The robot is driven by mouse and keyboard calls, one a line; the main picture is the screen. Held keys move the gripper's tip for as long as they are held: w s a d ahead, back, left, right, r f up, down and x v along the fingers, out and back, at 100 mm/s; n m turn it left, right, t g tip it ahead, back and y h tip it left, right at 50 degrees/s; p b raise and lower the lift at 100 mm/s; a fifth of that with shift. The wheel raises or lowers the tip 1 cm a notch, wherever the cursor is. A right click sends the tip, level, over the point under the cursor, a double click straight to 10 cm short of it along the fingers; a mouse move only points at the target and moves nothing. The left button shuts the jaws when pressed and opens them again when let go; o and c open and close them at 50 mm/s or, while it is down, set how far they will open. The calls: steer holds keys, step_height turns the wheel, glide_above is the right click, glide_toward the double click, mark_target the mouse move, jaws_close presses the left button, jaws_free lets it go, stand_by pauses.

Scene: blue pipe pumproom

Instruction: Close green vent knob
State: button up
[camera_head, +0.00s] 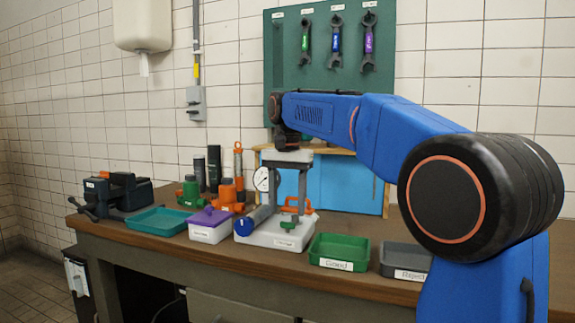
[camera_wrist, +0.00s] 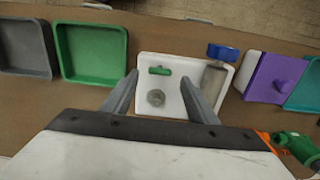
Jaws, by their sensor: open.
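The green vent knob (camera_head: 289,225) sits low at the front of a white tray-like base (camera_head: 262,238) on the bench. In the wrist view the green knob (camera_wrist: 159,71) lies crosswise between the fingertips in the picture. My gripper (camera_head: 288,200) points down above the base, its two grey fingers spread and empty. The wrist view shows the open gripper (camera_wrist: 159,78) with a finger to either side of the knob. I cannot tell how far above the knob the fingertips are.
A blue knob (camera_wrist: 222,52) on a grey cylinder (camera_wrist: 214,82) lies on the base. A pressure gauge (camera_head: 262,179) stands close by my gripper. A green bin (camera_head: 340,249), grey bin (camera_head: 402,259), purple-lidded box (camera_head: 209,226) and teal tray (camera_head: 158,220) flank the base.

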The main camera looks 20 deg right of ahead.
step_height(320, 180, up, 14)
steer(key=shift+f, duration=0.2)
stand_by(0.4)
steer(key=s+d+f+n+t, duration=0.2)
steer(key=s+d+f+n, duration=0.1)
steer(key=s+f, duration=1.4)
steer(key=s+d+f+n+t, duration=0.2)
steer(key=s+d+f+n, duration=0.2)
steer(key=s+f, duration=1.2)
step_height(320, 180, down, 6)
steer(key=shift+s+f+t, duration=0.1)
steer(key=shift+s+t, duration=0.25)
steer(key=shift+t, duration=0.05)
